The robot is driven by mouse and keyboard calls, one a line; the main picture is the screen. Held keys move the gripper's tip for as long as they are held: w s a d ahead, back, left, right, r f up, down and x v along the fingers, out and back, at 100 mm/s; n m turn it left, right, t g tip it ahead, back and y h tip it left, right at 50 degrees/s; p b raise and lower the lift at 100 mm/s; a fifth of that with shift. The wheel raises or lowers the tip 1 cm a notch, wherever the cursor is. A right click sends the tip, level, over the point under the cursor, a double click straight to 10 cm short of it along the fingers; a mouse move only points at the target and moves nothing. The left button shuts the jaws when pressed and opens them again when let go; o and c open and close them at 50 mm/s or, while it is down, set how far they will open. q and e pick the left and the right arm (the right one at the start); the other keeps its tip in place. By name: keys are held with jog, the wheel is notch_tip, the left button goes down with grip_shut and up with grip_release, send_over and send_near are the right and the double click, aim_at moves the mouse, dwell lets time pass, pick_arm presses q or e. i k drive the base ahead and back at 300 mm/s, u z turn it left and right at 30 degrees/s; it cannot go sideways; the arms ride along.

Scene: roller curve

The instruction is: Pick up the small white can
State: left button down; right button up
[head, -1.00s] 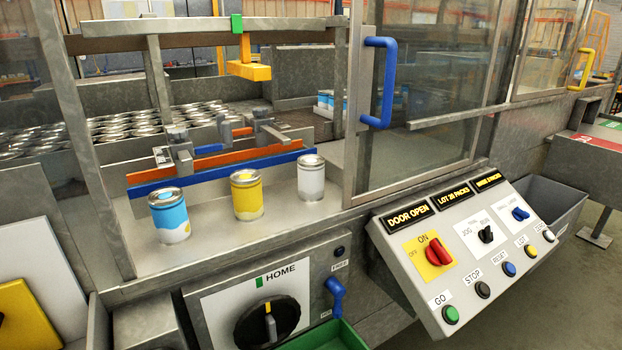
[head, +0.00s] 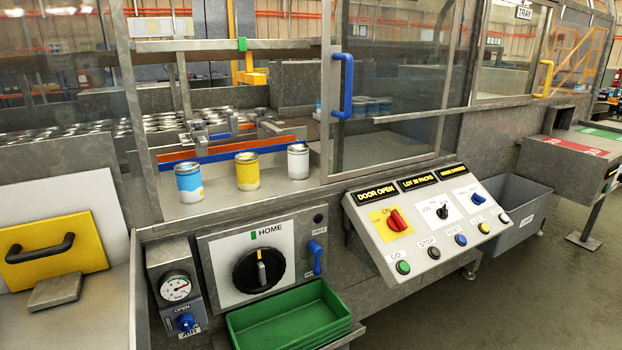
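The small white can (head: 298,163) stands upright on the metal ledge inside the open door, at the right end of a row of three. A yellow can (head: 247,172) stands to its left. A blue and white can (head: 189,183) stands at the left end of the row. The cans are apart from one another. Neither of my grippers is in view.
Blue and orange rails (head: 240,150) run behind the cans. A glass door with a blue handle (head: 343,86) is right of the white can. Below are a control panel (head: 430,215), a dial (head: 260,270) and green trays (head: 290,318).

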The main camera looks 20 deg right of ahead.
aim_at(297, 153)
jog(key=u, duration=0.45)
jog(key=k, duration=0.2)
jog(key=z, duration=1.6)
jog(key=i, duration=0.75)
jog(key=u, duration=0.05)
